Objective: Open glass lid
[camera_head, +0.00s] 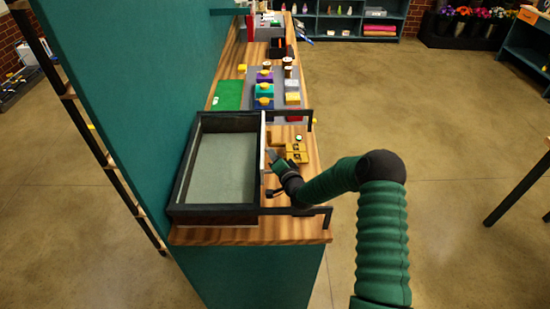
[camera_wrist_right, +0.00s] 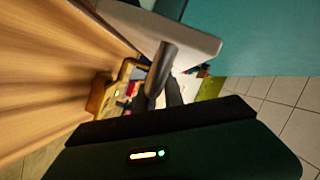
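A dark-framed display case (camera_head: 183,178) stands on the wooden counter at the left, with a pale grey inside. The glass itself is hard to make out, so I cannot tell how far the lid is open. A pale edge panel (camera_head: 262,150) runs along the case's right side. My right gripper (camera_head: 272,160) is beside this panel, near its middle. In the right wrist view, a short grey cylindrical bar (camera_wrist_right: 161,66) stands out from the pale panel (camera_wrist_right: 195,38). My dark fingers (camera_wrist_right: 163,97) are close to it, partly hidden behind it; a grip is not clear. My left gripper is not in view.
A yellow device (camera_head: 292,152) sits on the counter right beside my gripper. Dark bars (camera_head: 300,210) jut from the case's ends. Coloured blocks (camera_head: 264,90) and a green mat (camera_head: 227,95) lie behind. A teal wall (camera_head: 130,90) rises on the left; open floor lies right.

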